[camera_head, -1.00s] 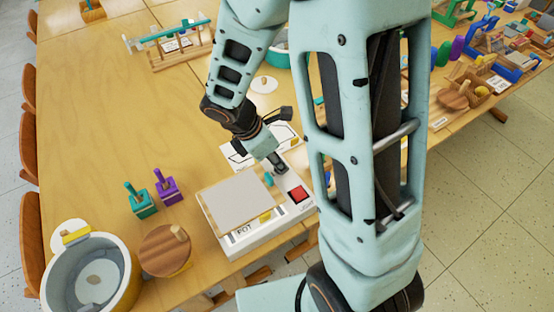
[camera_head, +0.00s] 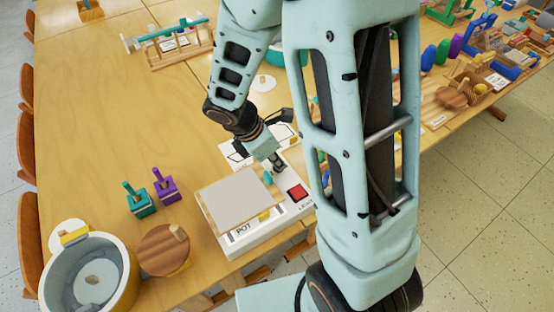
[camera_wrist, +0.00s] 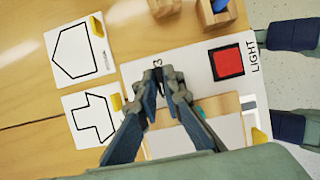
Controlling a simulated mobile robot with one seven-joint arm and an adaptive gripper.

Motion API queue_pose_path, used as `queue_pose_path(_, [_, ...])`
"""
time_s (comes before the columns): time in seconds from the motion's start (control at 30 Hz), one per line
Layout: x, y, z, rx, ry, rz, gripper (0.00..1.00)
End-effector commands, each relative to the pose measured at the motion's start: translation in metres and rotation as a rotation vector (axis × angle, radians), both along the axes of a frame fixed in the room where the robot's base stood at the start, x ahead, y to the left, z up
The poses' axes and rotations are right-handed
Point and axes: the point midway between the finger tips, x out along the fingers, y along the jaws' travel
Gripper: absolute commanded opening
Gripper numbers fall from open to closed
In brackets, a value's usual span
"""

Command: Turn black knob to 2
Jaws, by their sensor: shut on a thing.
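The white control panel (camera_head: 262,235) lies at the table's front edge, with a grey plate on it and the lettering "POT". My gripper (camera_head: 277,166) reaches down to the panel's far part, behind the red button (camera_head: 297,192). In the wrist view my gripper (camera_wrist: 166,76) has its fingertips close together on the panel, around the black knob. The fingers hide nearly all of the knob, and its pointer cannot be seen. A printed "3" (camera_wrist: 158,63) shows just beside the fingertips. The red button (camera_wrist: 228,62) with the word "LIGHT" is to their right.
Teal (camera_head: 139,200) and purple (camera_head: 166,186) blocks with pegs, a round wooden lid (camera_head: 160,252) and a large round tub (camera_head: 120,290) stand left of the panel. White outline cards (camera_wrist: 80,50) lie beside it. Several toys crowd the far right.

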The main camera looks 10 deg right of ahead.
Motion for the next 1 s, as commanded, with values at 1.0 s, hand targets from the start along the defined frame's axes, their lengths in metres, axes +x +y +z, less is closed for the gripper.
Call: queue_pose_path(1.0, [0.0054,-0.0006,0.0012,0.0,0.001,-0.77,0.0])
